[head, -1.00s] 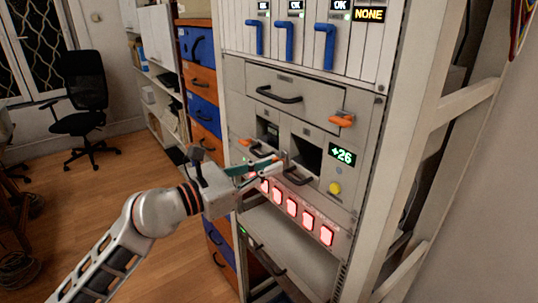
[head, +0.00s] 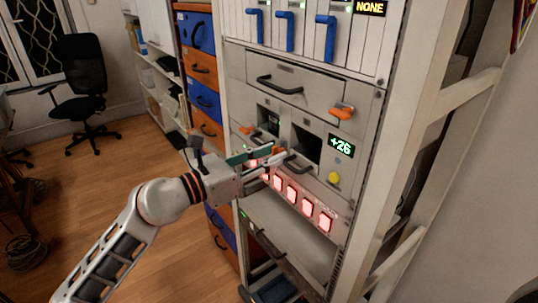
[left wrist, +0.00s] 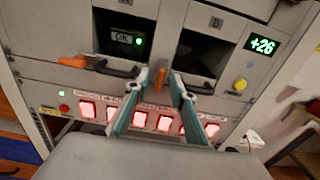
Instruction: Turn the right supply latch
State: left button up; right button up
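The orange right supply latch (left wrist: 160,78) stands upright just left of the right supply bay (left wrist: 208,55). My left gripper (left wrist: 155,88) is open, with one green-sided finger on each side of this latch. Gaps show between latch and fingers; whether the tips touch the panel, I cannot tell. In the head view, my left gripper (head: 280,153) reaches the panel from the left and mostly hides the latch. My right gripper is not in view.
Red-lit buttons (head: 291,195) run in a row below the bays. A yellow knob (head: 333,178) and a green "+26" display (head: 341,146) are at the right. Another orange latch (head: 341,111) sits beside the drawer (head: 290,77) above. Black handles stick out under the bays.

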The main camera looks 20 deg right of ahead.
pick_arm(q)
jog(key=shift+a, duration=0.1)
jog(key=v, duration=1.1)
jog(key=shift+a, duration=0.4)
jog(key=shift+s, duration=0.1)
